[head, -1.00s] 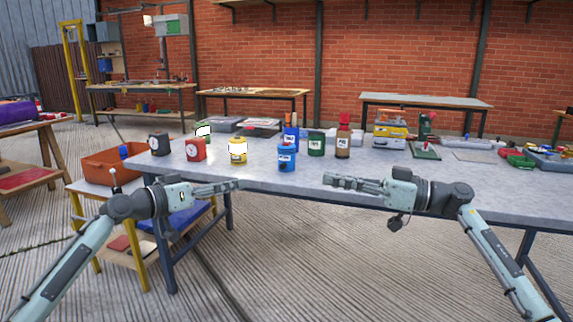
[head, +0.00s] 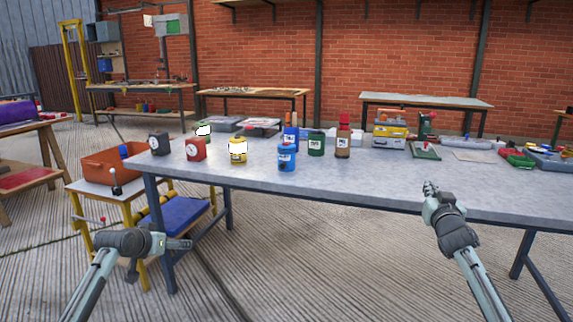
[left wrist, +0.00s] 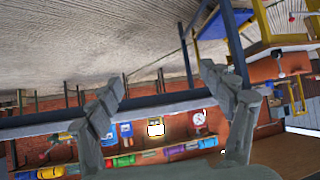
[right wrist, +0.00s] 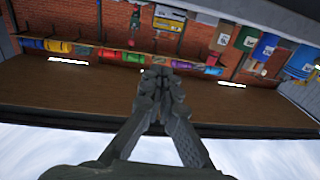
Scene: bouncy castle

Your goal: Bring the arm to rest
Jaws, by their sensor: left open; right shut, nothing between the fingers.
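My right gripper (head: 431,188) is at the table's front edge in the head view, pointing up and away from me. Its fingers are together and empty in the right wrist view (right wrist: 160,82). My left gripper (head: 186,244) is low in front of the table's left end, pointing right. Its two fingers stand apart with nothing between them in the left wrist view (left wrist: 165,85). Neither gripper touches any object that I can see.
The grey table (head: 390,185) bears a blue jar (head: 286,158), a yellow jar (head: 237,152), a red clock-faced item (head: 195,149), a brown bottle (head: 343,140) and a green press (head: 424,140). An orange bin (head: 103,168) stands on a side table at left. The floor in front is clear.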

